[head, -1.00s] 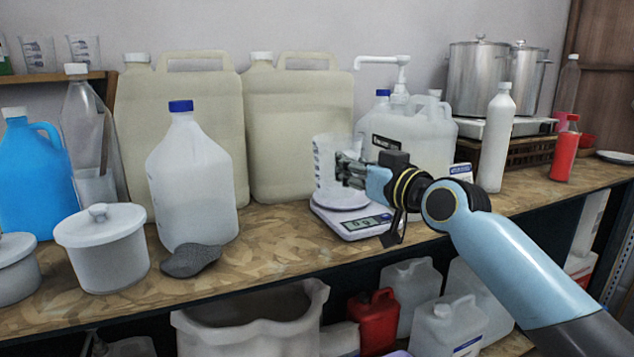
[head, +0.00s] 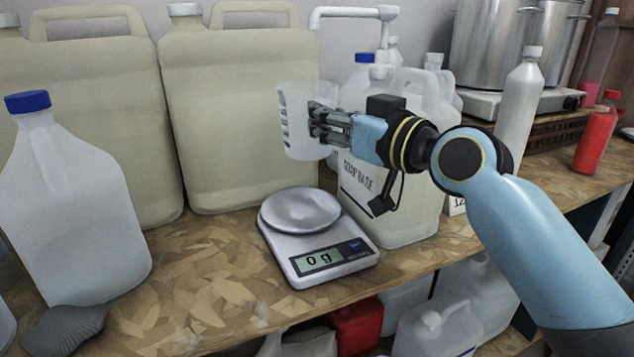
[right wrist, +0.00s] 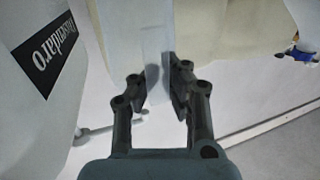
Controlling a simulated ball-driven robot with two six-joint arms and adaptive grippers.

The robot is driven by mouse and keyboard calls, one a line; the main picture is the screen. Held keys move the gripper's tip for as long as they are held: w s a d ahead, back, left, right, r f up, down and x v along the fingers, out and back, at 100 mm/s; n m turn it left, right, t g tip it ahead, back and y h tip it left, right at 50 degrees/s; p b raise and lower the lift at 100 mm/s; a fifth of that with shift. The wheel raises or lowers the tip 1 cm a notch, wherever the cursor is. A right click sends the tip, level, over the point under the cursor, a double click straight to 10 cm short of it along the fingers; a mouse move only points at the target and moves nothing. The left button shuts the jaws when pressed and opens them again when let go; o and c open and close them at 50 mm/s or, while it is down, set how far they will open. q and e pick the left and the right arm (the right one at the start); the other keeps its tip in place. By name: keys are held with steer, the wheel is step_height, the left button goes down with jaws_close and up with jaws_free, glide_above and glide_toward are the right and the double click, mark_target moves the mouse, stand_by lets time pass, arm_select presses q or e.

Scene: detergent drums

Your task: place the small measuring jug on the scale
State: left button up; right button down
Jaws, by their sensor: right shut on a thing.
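The small measuring jug (head: 294,100) is translucent white with dark graduation marks and is upright. My right gripper (head: 318,124) is shut on its right side and holds it in the air. In the head view the jug appears above the scale (head: 333,263), with a clear gap under it. The scale has a round pale pan (head: 300,210) that is bare, and its display reads 0 g. In the right wrist view the fingers (right wrist: 160,92) grip the jug's pale translucent wall (right wrist: 152,35). My left gripper is not in view.
A soap base jug (head: 400,215) stands right behind the scale. Large beige canisters (head: 240,120) line the wall. A blue-capped jug (head: 70,200) and a dark grey object (head: 65,330) are at the left. Bare worktop (head: 205,275) lies left of the scale.

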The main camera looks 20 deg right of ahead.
mark_target(298, 148)
steer(key=f, duration=0.2)
steer(key=f+b, duration=0.1)
steer(key=f, duration=0.1)
steer(key=s+f, duration=0.1)
steer(key=shift+a+f, duration=0.4)
step_height(298, 148, down, 4)
steer(key=shift+w+d+f+b, duration=0.1)
steer(key=shift+w+b, duration=0.05)
steer(key=shift+b, duration=0.65)
steer(key=shift+f, duration=0.15)
steer(key=c, duration=1.4)
jaws_free()
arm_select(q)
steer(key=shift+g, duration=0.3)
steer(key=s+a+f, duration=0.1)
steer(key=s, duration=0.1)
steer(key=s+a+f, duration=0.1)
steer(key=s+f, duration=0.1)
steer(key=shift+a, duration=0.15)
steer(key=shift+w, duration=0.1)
